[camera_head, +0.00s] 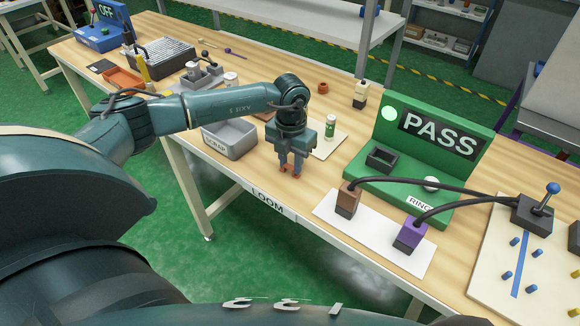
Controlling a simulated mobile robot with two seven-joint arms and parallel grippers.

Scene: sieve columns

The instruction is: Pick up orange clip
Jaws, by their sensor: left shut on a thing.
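My left gripper (290,167) points down over the front edge of the wooden bench, to the right of the grey scrap bin. It is shut on a small orange clip (295,175), of which only bits show at the fingertips. The fingers hide the rest of it. I cannot tell whether the clip touches the bench top or hangs just above it. My right gripper is not in view.
The grey scrap bin (231,139) stands left of the gripper. To the right are a white board (372,242) with brown and purple cable plugs, and a green PASS stand (402,187). A small green-labelled bottle (330,127) stands behind the gripper.

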